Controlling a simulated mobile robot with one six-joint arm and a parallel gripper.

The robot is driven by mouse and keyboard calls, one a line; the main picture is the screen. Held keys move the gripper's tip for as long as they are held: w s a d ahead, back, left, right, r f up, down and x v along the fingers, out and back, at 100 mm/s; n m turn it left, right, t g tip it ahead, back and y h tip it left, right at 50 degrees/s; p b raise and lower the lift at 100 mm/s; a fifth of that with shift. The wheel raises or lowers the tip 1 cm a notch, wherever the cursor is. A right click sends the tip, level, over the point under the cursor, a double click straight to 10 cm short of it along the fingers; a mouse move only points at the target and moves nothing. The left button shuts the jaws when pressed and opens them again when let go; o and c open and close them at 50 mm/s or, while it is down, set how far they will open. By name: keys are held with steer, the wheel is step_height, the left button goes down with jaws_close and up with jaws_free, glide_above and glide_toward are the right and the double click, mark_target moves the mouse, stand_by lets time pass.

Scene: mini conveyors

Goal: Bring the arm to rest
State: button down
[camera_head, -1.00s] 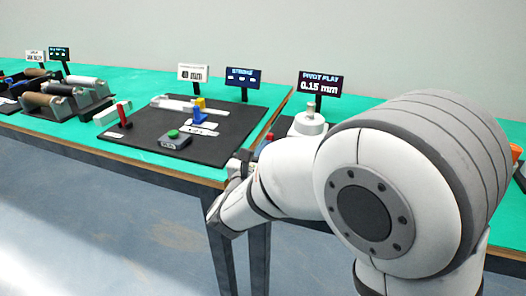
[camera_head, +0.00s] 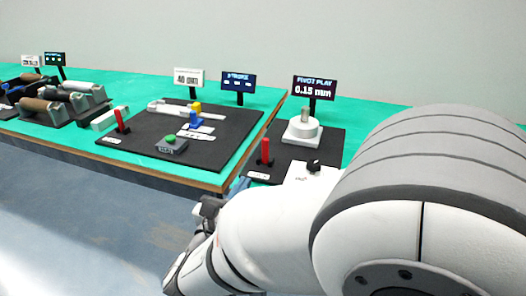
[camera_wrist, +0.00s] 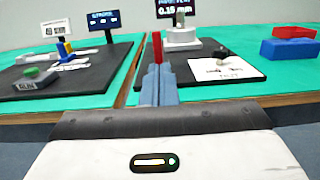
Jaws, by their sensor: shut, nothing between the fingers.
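My gripper (camera_wrist: 158,84) is shut and empty, its blue-grey fingers together and pointing forward at the table's front edge in the wrist view. A red lever (camera_wrist: 157,48) shows just beyond the fingertips; I see no contact for certain. In the head view my arm (camera_head: 270,235) reaches low across the right side, in front of the table. The fingers are mostly hidden there behind the wrist.
The green table (camera_head: 65,142) carries a black board (camera_head: 225,130) with a green button (camera_head: 171,142). The right board holds a red lever (camera_head: 265,152) and a white pivot (camera_head: 302,130). Red and blue blocks (camera_wrist: 290,47) sit at right. Floor (camera_head: 80,215) in front is clear.

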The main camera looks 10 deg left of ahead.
steer(key=s+d+r+m+g+h+p, duration=0.15)
steer(key=d+m+g+h+p, duration=0.3)
steer(key=d+m+g, duration=0.65)
steer(key=d+r+m+g+h+p, duration=0.25)
steer(key=d+m+p, duration=0.3)
steer(key=d, duration=1.05)
steer(key=s+d+r+m+g+y+p, duration=0.2)
steer(key=s+r+m+y+p, duration=0.5)
steer(key=m, duration=1.1)
steer(key=shift+d+r+y+p, duration=0.75)
steer(key=shift+r+y+p, duration=0.25)
steer(key=shift+r+p, duration=0.2)
steer(key=shift+g, duration=0.25)
steer(key=c, duration=2.1)
jaws_free()
steer(key=shift+c, duration=0.2)
